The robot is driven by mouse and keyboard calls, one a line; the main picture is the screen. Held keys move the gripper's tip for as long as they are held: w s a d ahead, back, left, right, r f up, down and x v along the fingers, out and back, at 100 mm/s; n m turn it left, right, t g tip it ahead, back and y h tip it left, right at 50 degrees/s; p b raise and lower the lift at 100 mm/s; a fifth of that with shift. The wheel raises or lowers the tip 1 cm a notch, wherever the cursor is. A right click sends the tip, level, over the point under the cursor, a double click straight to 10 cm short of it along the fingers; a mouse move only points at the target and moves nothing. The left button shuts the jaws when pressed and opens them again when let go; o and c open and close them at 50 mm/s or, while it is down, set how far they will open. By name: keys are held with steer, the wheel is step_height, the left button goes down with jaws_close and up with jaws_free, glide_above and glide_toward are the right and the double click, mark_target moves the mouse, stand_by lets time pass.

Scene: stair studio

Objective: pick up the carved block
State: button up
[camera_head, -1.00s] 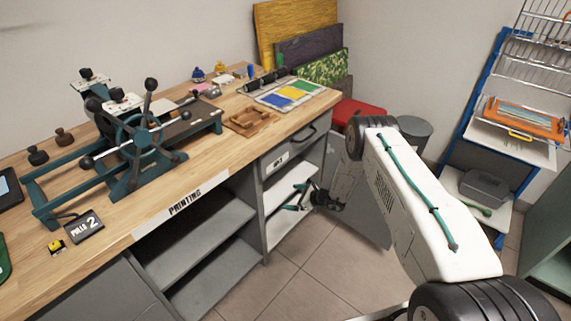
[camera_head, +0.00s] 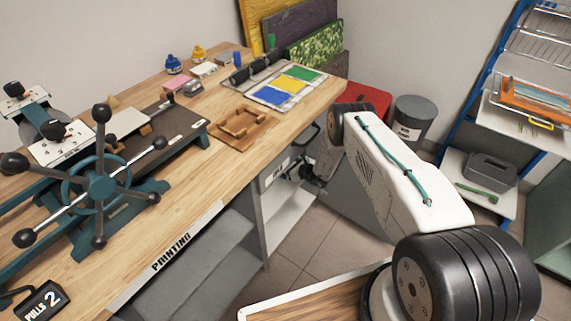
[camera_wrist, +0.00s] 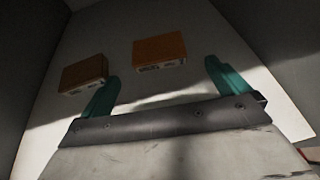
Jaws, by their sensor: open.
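My gripper (camera_wrist: 162,72) is open and empty in the wrist view, with its two teal fingers apart. Ahead of it, two small orange-brown boxes lie on a pale surface between dark walls. The left box (camera_wrist: 84,74) is close to the left fingertip, and the right box (camera_wrist: 159,50) lies just beyond the gap between the fingers. Both have marked front faces too dim to read. I cannot tell whether either is the carved block. In the head view a pink block (camera_head: 175,82) lies on the workbench (camera_head: 232,160). My fingers are hidden in the head view, beside the bench's cabinet.
A teal press (camera_head: 100,185) with knobbed handles stands on the bench at left. A wooden jig (camera_head: 243,140) and a tray of coloured pads (camera_head: 268,95) lie farther back. A grey bin (camera_head: 413,118) and a blue rack (camera_head: 482,75) stand at right. Tiled floor shows below the bench.

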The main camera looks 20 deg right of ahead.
steer(key=shift+a, duration=0.25)
steer(key=shift+w+a+f, duration=0.15)
steer(key=shift+w, duration=0.15)
steer(key=shift+x, duration=3.45)
steer(key=c, duration=0.9)
